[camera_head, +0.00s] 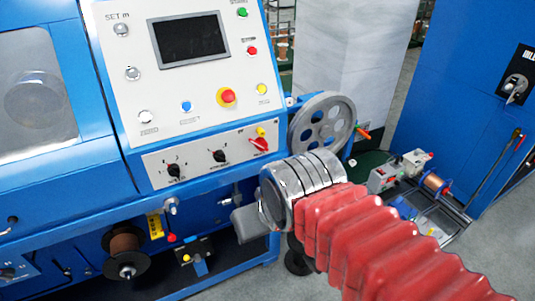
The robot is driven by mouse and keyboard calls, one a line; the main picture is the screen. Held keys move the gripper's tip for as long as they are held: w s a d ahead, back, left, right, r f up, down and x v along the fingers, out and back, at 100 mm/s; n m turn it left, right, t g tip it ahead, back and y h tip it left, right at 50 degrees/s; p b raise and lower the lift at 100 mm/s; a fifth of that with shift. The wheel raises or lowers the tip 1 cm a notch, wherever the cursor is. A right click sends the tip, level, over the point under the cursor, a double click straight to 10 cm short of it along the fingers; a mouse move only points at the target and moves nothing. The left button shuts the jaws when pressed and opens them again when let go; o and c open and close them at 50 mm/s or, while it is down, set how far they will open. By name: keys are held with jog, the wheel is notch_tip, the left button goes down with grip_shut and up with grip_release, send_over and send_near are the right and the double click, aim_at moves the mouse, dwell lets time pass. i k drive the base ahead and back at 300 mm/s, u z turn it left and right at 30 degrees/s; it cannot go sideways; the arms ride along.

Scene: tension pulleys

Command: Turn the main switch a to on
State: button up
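A red rotary switch (259,145) with a yellow plate sits at the right end of the lower white strip on the blue machine's panel. Another rotary switch (515,88), with a grey handle on a black plate, is on the blue cabinet at the far right; its lettering is cut off. I cannot tell which is main switch a, nor read either position. My arm reaches in from the lower right in red bellows with a metal wrist. Part of my gripper (249,222) shows as a grey piece below the red switch, apart from it; its fingers are mostly hidden.
Above the red switch is a sloped panel with a dark screen (189,38), a red stop button (227,97) and small buttons. A spoked pulley wheel (321,124) stands close above my wrist. A copper spool (124,245) is at the lower left. Small equipment (410,165) stands at right.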

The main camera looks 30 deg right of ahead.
aim_at(260, 143)
jog(key=z, duration=0.55)
jog(key=i, duration=0.65)
jog(key=z, duration=0.6)
jog(key=k, duration=0.3)
